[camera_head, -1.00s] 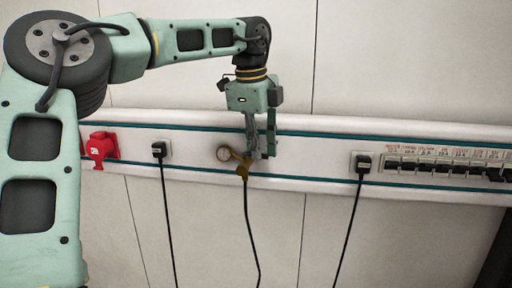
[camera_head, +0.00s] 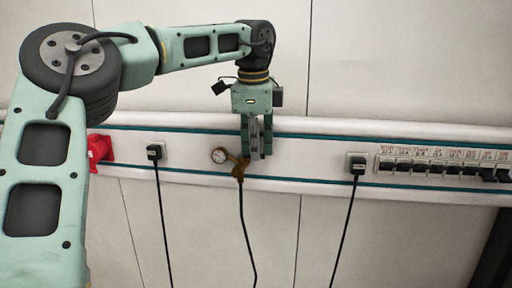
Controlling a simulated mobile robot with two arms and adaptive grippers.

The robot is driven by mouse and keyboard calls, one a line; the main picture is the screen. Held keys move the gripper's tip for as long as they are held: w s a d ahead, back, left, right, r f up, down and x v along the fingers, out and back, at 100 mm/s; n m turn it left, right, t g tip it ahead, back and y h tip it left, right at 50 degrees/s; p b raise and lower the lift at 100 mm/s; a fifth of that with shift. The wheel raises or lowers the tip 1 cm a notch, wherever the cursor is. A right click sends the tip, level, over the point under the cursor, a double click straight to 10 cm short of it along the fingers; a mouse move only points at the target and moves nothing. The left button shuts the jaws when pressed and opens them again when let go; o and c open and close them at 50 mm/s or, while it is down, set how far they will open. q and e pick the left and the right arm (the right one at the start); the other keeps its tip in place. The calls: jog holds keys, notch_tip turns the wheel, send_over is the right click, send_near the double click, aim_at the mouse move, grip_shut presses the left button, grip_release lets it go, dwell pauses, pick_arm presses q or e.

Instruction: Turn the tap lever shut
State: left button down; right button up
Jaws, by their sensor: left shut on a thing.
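A small brass tap (camera_head: 239,170) with a round dial (camera_head: 220,156) beside it sits on the white wall rail. A dark hose (camera_head: 246,225) hangs down from the tap. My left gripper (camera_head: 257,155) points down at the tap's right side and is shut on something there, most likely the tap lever. The fingers hide the lever, so I cannot tell its angle. My right gripper is not in view.
The wall rail (camera_head: 310,160) runs across the view. A red socket (camera_head: 99,150) is at the left. Black plugs (camera_head: 154,152) and (camera_head: 358,165) with hanging cables flank the tap. A row of breaker switches (camera_head: 440,167) is at the right.

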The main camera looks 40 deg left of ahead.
pick_arm(q)
jog(key=shift+s+f, duration=0.15)
jog(key=shift+f, duration=0.05)
jog(key=c, duration=1.9)
grip_release()
jog(key=shift+r, duration=0.1)
jog(key=shift+o, duration=0.2)
jog(key=shift+r, duration=0.1)
notch_tip(320, 180, up, 7)
jog(key=s, duration=0.1)
jog(key=shift+s+d, duration=0.15)
jog(key=shift+d, duration=0.25)
jog(key=shift+r, duration=0.15)
